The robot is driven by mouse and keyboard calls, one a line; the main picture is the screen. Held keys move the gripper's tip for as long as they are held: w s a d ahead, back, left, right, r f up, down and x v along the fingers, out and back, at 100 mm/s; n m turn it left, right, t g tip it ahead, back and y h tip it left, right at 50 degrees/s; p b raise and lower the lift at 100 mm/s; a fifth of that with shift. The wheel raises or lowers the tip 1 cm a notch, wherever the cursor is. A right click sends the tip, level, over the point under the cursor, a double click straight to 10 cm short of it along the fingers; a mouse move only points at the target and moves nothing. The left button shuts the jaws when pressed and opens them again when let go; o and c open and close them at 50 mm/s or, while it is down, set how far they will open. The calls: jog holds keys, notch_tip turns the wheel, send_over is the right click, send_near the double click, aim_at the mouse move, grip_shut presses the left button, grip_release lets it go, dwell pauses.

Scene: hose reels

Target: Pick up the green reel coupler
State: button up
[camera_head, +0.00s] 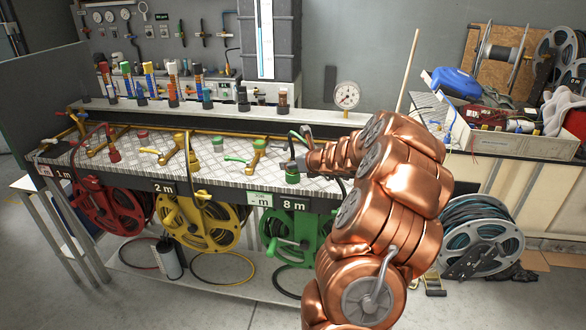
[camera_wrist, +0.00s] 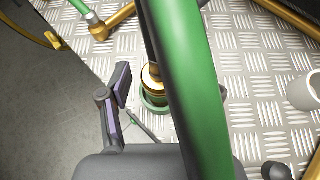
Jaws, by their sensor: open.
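In the wrist view, a brass coupler with a green ring (camera_wrist: 152,98) at its base stands on the metal bench top. It lies between the fingers of my gripper (camera_wrist: 168,88), apart from the left finger. The gripper is open, its left finger with a purple pad clearly seen. A thick green hose (camera_wrist: 183,70) crosses close in front of the camera, hiding most of the right finger and part of the coupler. In the head view, a dark and green coupler (camera_head: 292,173) stands just left of my copper arm's end; the fingers are hard to make out there.
The patterned bench top (camera_head: 225,172) carries brass valves (camera_head: 182,152) and a red coupler (camera_head: 114,155). Red (camera_head: 108,208), yellow (camera_head: 200,220) and green (camera_head: 292,236) reels hang below. A pale cylinder (camera_wrist: 302,92) stands at the right in the wrist view.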

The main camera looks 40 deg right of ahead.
jog(key=shift+w+f, duration=0.2)
jog(key=shift+w, duration=0.1)
grip_shut()
dwell(0.5)
